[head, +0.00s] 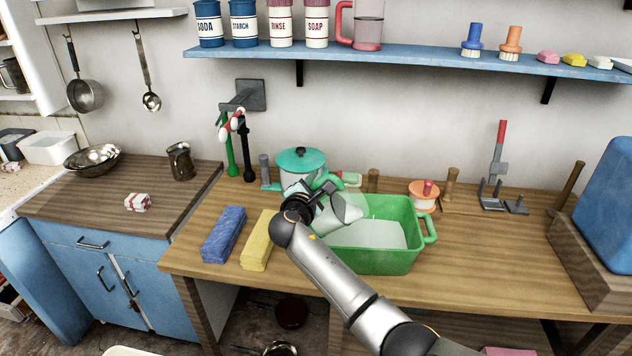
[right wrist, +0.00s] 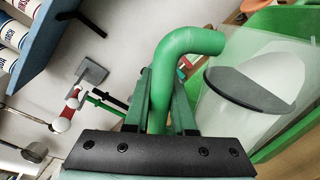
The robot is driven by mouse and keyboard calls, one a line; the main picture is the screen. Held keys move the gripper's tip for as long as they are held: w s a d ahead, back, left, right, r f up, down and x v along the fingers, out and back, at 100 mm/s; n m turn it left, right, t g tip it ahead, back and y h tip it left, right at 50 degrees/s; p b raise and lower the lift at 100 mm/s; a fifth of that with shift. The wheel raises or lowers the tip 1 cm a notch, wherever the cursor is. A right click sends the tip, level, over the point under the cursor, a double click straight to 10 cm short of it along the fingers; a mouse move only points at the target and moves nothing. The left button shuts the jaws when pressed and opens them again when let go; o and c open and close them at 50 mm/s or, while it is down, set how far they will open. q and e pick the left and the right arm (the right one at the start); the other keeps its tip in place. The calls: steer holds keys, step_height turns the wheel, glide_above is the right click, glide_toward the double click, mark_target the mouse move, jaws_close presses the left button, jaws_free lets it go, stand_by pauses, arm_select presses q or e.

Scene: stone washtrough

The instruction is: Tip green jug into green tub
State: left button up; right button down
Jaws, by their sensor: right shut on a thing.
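The green jug (right wrist: 235,105) has a clear body and a thick green handle (right wrist: 190,45). My right gripper (right wrist: 172,95) is shut on this handle. In the head view my right gripper (head: 322,190) holds the jug (head: 352,196) above the left back part of the green tub. The arm partly hides the jug there. A grey-edged pale surface shows inside the jug in the wrist view. The green tub (head: 427,228) stands on the wooden bench with a pale, level surface inside. Its green wall also shows in the wrist view (right wrist: 292,22). My left gripper is not in view.
A pot with a teal lid (head: 300,160) stands behind my right gripper. A blue block (head: 223,234) and a yellow block (head: 257,240) lie left of the tub. An orange-lidded pot (head: 423,195) stands behind it.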

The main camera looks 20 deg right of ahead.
steer(key=shift+r, duration=0.15)
stand_by(0.4)
steer(key=shift+s+d+m+p, duration=0.2)
steer(key=shift+d+m+p, duration=0.1)
steer(key=shift+m, duration=0.1)
steer(key=shift+s+d+m+y, duration=0.2)
steer(key=shift+d+m+y, duration=0.1)
steer(key=shift+d+m, duration=0.1)
stand_by(0.9)
steer(key=shift+s+d+m, duration=0.45)
steer(key=shift+d+m, duration=0.3)
steer(key=shift+m, duration=0.15)
stand_by(0.8)
steer(key=shift+s+d+m+y, duration=0.4)
steer(key=shift+s+d+m, duration=0.1)
steer(key=shift+d+m, duration=0.3)
